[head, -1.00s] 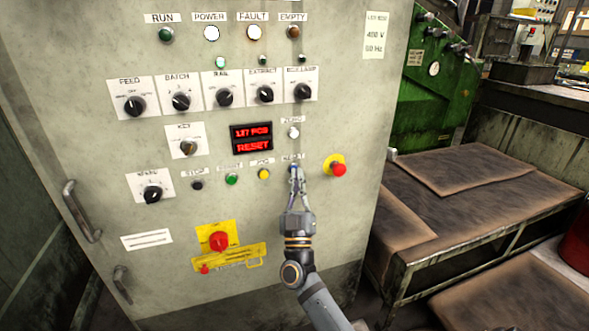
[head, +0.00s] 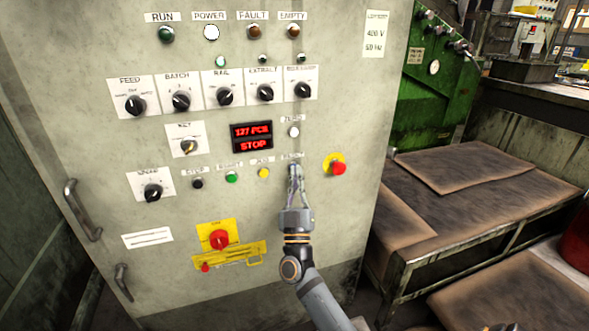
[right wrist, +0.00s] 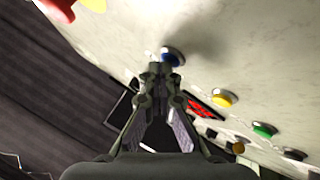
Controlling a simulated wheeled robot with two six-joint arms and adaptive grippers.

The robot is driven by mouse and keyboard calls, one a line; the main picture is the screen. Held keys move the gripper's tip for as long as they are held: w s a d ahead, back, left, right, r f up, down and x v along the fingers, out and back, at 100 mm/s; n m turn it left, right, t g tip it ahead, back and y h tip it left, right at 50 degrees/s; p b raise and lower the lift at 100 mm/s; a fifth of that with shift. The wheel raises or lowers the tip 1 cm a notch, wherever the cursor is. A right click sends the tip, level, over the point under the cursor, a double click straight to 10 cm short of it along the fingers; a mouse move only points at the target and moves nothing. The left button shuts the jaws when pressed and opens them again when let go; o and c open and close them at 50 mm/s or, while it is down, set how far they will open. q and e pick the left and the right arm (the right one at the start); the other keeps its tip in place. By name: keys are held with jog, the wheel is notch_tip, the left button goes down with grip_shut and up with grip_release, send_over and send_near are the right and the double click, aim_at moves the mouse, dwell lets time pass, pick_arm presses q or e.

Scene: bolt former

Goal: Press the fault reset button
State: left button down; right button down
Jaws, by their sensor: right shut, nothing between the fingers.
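The blue reset button (right wrist: 173,56) shows in the right wrist view on the pale panel, just beyond my fingertips. In the head view it is hidden behind my right gripper (head: 295,169), under a small label at the right end of the lower button row. My right gripper (right wrist: 163,72) is shut and empty, its tips at the button's edge; I cannot tell if they touch. The fault lamp (head: 254,32) is dark. The red display (head: 252,137) reads 137 PCS and STOP. My left gripper is not in view.
A red emergency button (head: 338,168) on yellow sits right of my gripper. Yellow (head: 264,173), green (head: 232,177) and black (head: 197,184) buttons lie to its left, a white button (head: 293,132) above. A brown-topped bench (head: 470,215) stands right of the cabinet.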

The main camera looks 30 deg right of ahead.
dwell(0.4)
jog(key=shift+s+a+p, duration=0.15)
jog(key=shift+s+p, duration=0.5)
jog(key=shift+s, duration=0.1)
jog(key=s+p, duration=0.1)
jog(key=s, duration=0.1)
jog(key=s+a+p, duration=0.1)
jog(key=s, duration=0.2)
jog(key=shift+a, duration=0.1)
dwell(0.7)
